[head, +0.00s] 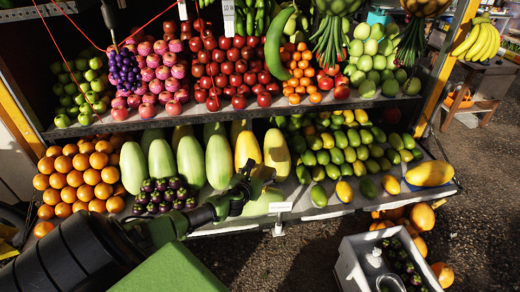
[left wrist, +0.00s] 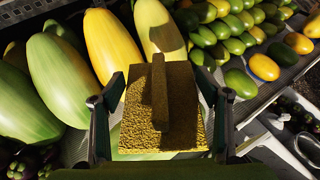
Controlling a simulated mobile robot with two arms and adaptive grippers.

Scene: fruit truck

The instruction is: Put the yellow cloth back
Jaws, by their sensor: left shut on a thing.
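The yellow cloth (left wrist: 180,110) shows in the left wrist view as a rough, dark-yellow folded piece with a raised strip on top. It sits between the two fingers of my left gripper (left wrist: 160,112), which is shut on it. In the head view my left gripper (head: 262,178) is over the front of the lower fruit shelf, near the yellow squashes. I cannot make out the cloth there. My right gripper is not in view.
The lower shelf (head: 335,208) holds oranges (head: 75,180), large green squashes (head: 191,160), yellow squashes (head: 277,152) and mangoes (head: 340,140). A grey crate (head: 346,265) stands at lower right. Open ground (head: 480,190) lies to the right.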

